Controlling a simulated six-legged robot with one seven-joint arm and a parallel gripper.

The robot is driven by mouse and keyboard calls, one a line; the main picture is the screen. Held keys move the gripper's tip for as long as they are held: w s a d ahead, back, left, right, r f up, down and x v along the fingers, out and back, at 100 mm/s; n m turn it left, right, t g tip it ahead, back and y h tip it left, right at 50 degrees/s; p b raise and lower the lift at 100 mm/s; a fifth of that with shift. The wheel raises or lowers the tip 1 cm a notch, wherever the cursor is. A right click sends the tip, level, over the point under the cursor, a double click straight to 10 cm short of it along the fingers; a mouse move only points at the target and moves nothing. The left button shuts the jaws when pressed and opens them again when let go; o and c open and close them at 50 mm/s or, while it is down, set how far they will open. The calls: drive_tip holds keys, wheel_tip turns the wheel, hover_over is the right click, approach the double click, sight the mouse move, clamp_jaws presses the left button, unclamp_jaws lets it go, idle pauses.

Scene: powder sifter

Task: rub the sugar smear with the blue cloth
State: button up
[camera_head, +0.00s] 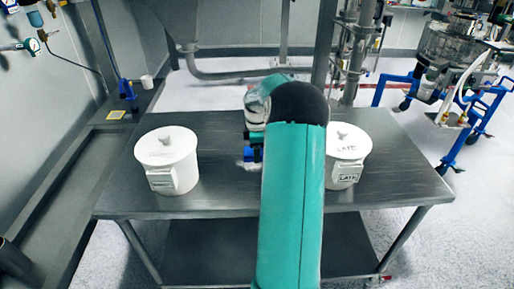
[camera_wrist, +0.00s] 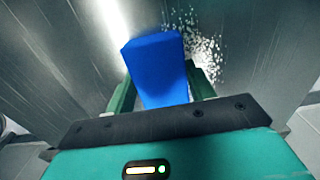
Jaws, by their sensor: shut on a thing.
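The blue cloth (camera_wrist: 156,62) looks like a folded block in the wrist view. My gripper (camera_wrist: 160,78) is shut on it, with a green finger on each side. The sugar smear (camera_wrist: 203,45) is a patch of white grains on the metal table, just right of the cloth and beside its far end. I cannot tell whether the cloth touches the table. In the head view a bit of the blue cloth (camera_head: 252,155) shows left of my arm, over the middle of the table. My arm hides most of the gripper there.
The steel table (camera_head: 222,205) carries a lidded white pot (camera_head: 167,160) on the left and another lidded, labelled pot (camera_head: 347,157) right of my arm. The table is bare between the left pot and my arm. A blue-framed wheeled stand (camera_head: 470,120) is at the back right.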

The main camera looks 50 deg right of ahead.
sight(245, 148)
drive_tip(key=shift+s+a+r, duration=0.1)
drive_tip(key=shift+s+a, duration=1.55)
drive_tip(key=shift+a, duration=0.05)
drive_tip(key=shift+s+a, duration=1.1)
drive_tip(key=shift+a, duration=0.25)
drive_tip(key=shift+w+a+f, duration=0.2)
drive_tip(key=shift+w+a, duration=0.5)
drive_tip(key=shift+w, duration=0.1)
drive_tip(key=shift+w+d+r, duration=0.15)
drive_tip(key=shift+w+d, duration=1)
drive_tip(key=shift+d, duration=0.15)
drive_tip(key=shift+w+d+f, duration=0.2)
drive_tip(key=shift+w+d, duration=0.95)
drive_tip(key=shift+d, duration=0.25)
drive_tip(key=shift+w+d+r, duration=0.1)
drive_tip(key=shift+w+d, duration=0.85)
drive_tip(key=shift+d, duration=0.15)
drive_tip(key=shift+w+a+r, duration=0.15)
drive_tip(key=shift+w+a, duration=0.5)
drive_tip(key=shift+w, duration=0.15)
drive_tip(key=shift+s+a+f, duration=0.2)
drive_tip(key=shift+s+a, duration=1.6)
drive_tip(key=shift+a, duration=0.2)
drive_tip(key=shift+s+a+f, duration=0.2)
drive_tip(key=shift+s+a, duration=0.3)
drive_tip(key=shift+a, duration=0.15)
drive_tip(key=shift+s+a, duration=1.1)
drive_tip(key=shift+a, duration=0.15)
